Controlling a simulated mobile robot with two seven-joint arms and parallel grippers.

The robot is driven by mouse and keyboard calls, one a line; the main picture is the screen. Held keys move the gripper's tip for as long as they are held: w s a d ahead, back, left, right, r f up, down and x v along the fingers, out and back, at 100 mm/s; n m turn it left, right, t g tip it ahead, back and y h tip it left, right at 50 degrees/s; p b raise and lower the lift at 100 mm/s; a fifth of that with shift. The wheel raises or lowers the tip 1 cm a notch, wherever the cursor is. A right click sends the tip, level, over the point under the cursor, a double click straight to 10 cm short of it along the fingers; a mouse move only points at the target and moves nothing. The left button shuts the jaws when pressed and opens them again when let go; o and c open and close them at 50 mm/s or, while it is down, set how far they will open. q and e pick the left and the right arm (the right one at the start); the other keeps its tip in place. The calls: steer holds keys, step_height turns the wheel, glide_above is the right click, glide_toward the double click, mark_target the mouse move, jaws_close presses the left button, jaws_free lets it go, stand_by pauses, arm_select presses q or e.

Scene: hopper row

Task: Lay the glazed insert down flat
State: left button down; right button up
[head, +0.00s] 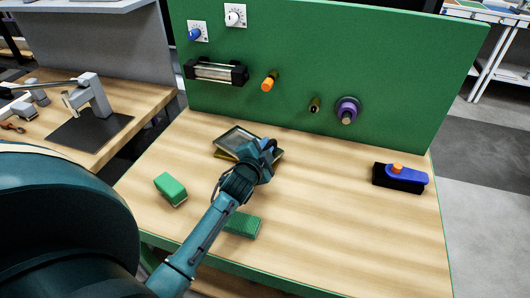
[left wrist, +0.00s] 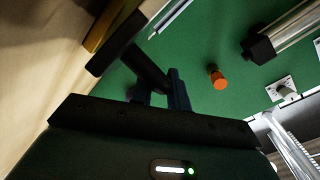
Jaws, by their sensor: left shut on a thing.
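The glazed insert (head: 237,139), a grey pane in a dark frame with a yellowish edge, is at the back middle of the bench in the head view. My left gripper (head: 267,150) is at its right side and hides part of it. In the left wrist view, the fingers (left wrist: 158,92) are shut on a dark bar that joins a dark block and a yellow strip (left wrist: 112,22), seemingly part of the insert. I cannot tell whether the insert touches the bench all along its underside. My right gripper is out of view.
A green block (head: 171,187) and a green pad (head: 242,224) lie on the bench near my left arm. A black and blue device with an orange knob (head: 400,177) stands at the right. The green panel (head: 300,55) with knobs rises behind. The bench's right middle is clear.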

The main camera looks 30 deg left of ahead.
arm_select(q)
steer(key=shift+f, duration=0.75)
steer(key=c, duration=1.3)
jaws_free()
steer(key=shift+c, duration=0.2)
steer(key=shift+s, duration=0.1)
steer(key=v, duration=1.1)
steer(key=shift+s+d+r, duration=0.1)
steer(key=shift+s+r, duration=0.05)
steer(key=shift+s, duration=0.25)
